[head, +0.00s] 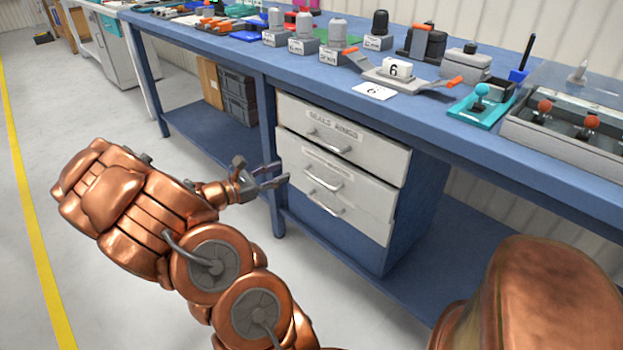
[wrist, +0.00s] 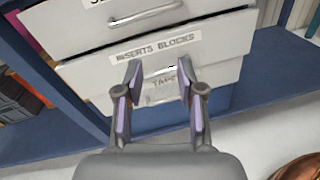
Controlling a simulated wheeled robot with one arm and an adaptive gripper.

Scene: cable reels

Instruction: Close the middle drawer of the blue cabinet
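The blue cabinet (head: 415,205) stands under the workbench with a stack of pale drawers. The middle drawer (head: 360,190) lies below the top drawer (head: 375,150), labelled for seals and rings. In the wrist view the middle drawer (wrist: 215,45) reads "INSERTS BLOCKS"; its handle shows between my fingers. I cannot tell clearly how far it stands out. The bottom drawer (wrist: 218,75) has a partly hidden label. My gripper (head: 282,174) is open and empty at the cabinet's left front. In the wrist view my gripper (wrist: 157,82) points at the drawer fronts; contact is unclear.
The blue workbench (head: 440,125) carries several fixtures and tools above the cabinet. A bench leg (head: 268,150) stands left of the drawers, close to my gripper. Dark crates (head: 238,97) sit on the lower shelf.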

